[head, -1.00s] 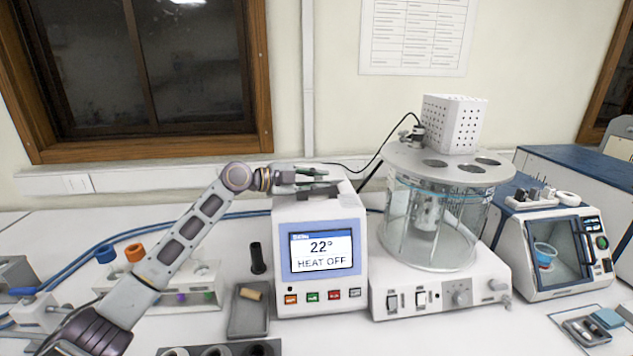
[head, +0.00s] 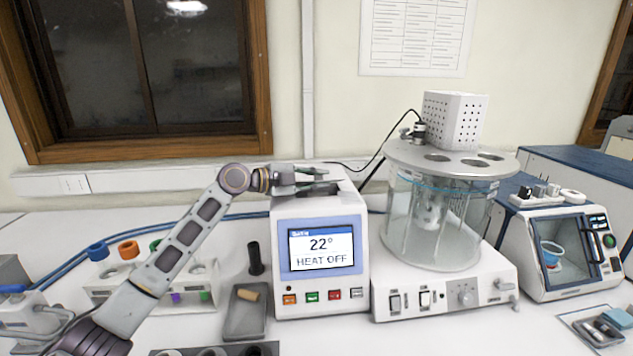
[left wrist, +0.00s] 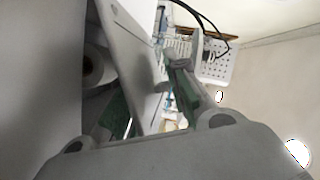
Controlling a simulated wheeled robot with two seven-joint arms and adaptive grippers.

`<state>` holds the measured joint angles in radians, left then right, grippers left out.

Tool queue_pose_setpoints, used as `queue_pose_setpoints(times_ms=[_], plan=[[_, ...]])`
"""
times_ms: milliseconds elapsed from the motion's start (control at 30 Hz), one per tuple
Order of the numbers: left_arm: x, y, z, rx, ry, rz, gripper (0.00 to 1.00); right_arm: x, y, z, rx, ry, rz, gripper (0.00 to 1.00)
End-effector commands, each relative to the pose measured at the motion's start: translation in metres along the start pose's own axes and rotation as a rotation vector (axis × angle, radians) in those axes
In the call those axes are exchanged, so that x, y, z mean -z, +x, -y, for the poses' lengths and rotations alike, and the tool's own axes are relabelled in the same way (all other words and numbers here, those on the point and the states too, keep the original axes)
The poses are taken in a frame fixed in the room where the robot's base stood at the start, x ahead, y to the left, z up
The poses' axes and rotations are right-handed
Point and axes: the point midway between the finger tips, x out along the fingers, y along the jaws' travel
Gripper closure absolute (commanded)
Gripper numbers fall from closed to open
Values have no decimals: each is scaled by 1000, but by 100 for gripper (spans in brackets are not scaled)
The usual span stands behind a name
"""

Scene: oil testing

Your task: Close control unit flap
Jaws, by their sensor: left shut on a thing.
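The control unit (head: 320,215) is a white box with a blue-framed screen reading 22° and HEAT OFF, standing mid-table. My left gripper (head: 318,178) is at its top, with the arm reaching in from the left. In the left wrist view, the flap (left wrist: 143,60) is a thin pale panel standing between the two green-padded fingers (left wrist: 148,100). The gripper is shut on the flap. A pale round roll (left wrist: 95,66) shows in the dark opening beside it. In the head view the gripper hides most of the flap, so its exact angle is unclear. My right gripper is out of view.
A glass bath (head: 435,220) with a perforated white box on its lid stands close to the right of the unit. A grey tray (head: 244,312) and a tube rack (head: 110,285) stand to the left. A cable runs behind the unit.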

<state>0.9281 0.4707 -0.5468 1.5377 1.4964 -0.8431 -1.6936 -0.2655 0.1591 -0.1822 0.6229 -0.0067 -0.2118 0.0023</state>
Motion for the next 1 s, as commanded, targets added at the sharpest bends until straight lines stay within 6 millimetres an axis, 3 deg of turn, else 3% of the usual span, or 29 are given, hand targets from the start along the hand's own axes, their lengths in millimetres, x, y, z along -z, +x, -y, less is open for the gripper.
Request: queue_pose_setpoints(times_ms=[133, 167, 300, 733, 1000], plan=[[1, -2, 8, 14, 7, 1, 100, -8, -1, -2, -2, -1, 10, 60], [1, -2, 8, 14, 7, 1, 79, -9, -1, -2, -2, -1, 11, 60], [1, -2, 6, 11, 5, 1, 64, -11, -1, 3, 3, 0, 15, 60], [0, -4, 2, 4, 1, 1, 64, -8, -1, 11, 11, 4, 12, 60], [-1, -26, 2, 4, 2, 3, 64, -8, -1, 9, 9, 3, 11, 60]])
